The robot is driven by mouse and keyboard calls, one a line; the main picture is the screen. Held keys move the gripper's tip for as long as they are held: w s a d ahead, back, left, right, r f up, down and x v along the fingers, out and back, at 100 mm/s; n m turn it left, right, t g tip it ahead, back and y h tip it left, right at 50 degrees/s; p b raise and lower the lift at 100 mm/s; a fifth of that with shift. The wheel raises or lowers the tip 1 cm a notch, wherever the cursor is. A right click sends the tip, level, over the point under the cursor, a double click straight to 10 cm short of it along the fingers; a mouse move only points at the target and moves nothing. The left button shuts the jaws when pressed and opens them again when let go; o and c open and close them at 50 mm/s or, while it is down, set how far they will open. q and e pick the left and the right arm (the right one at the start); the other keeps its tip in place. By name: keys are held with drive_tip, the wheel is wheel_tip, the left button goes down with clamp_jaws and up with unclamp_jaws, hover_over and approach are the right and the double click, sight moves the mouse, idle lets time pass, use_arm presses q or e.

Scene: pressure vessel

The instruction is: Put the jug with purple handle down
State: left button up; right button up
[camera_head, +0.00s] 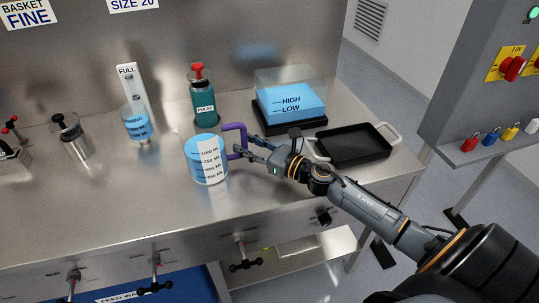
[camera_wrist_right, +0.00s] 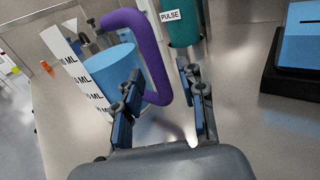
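The jug with purple handle (camera_head: 197,160) is a clear, marked jug with blue liquid inside. It looks upright with its base on the steel counter (camera_head: 120,210). Its purple handle (camera_head: 242,128) faces right, towards my right gripper (camera_head: 243,148). In the right wrist view the jug's blue body (camera_wrist_right: 112,70) is left of the fingers and the handle (camera_wrist_right: 143,45) loops just ahead of them. My right gripper (camera_wrist_right: 163,98) is open, its fingers clearly apart with the handle's lower bend near the left finger. Whether that finger touches it cannot be told. My left gripper is out of view.
A green PULSE bottle (camera_head: 204,103) stands behind the jug. A blue HIGH/LOW tank (camera_head: 291,103) and a black tray (camera_head: 354,144) are to the right. A blue cylinder (camera_head: 137,125) stands left. The front left counter is clear.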

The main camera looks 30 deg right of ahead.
drive_tip(key=b+v, duration=0.2)
drive_tip(key=v, duration=0.6)
drive_tip(key=shift+s+d+f, duration=0.1)
drive_tip(key=shift+s, duration=0.15)
drive_tip(key=shift+v, duration=0.75)
